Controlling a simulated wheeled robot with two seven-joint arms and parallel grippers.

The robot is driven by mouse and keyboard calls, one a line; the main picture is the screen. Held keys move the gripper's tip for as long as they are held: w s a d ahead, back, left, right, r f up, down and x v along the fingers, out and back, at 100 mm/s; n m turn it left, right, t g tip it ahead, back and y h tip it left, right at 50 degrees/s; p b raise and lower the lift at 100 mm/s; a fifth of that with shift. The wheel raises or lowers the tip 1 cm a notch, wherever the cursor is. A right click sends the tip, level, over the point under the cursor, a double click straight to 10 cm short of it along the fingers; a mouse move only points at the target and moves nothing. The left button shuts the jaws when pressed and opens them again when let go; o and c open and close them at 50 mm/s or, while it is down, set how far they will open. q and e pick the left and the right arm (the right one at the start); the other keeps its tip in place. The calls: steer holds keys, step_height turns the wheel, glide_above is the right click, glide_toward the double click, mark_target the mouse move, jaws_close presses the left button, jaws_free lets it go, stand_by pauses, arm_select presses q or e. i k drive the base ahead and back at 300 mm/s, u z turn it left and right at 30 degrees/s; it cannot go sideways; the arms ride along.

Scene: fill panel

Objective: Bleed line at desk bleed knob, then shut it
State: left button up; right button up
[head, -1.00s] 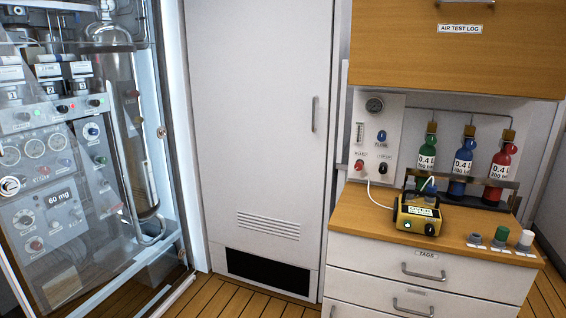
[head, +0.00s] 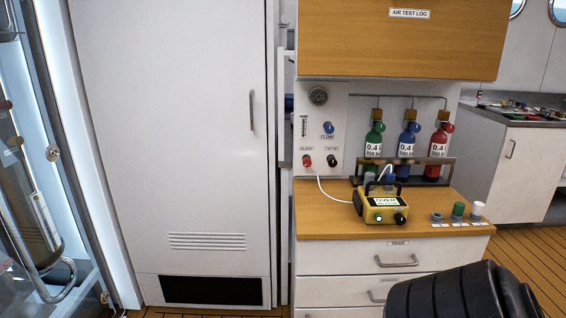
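The desk's white wall panel (head: 341,112) carries a gauge, a small flow tube, a blue FLOW knob (head: 328,127), a red knob labelled BLEED (head: 306,160) and a black knob (head: 332,160) with a label I cannot read clearly. A white hose runs from near the red knob to a yellow analyser (head: 382,215) on the desk. Its display reads OVER on the first line. Green, blue and red gas bottles stand in a rack to the right of the panel. Neither gripper is in view.
The wooden desk top (head: 325,222) is clear in front of the panel. Several small caps (head: 458,210) sit at its right.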

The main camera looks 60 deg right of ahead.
mark_target(307, 163)
steer(key=z, duration=0.55)
steer(key=i, duration=0.75)
steer(key=z, duration=0.85)
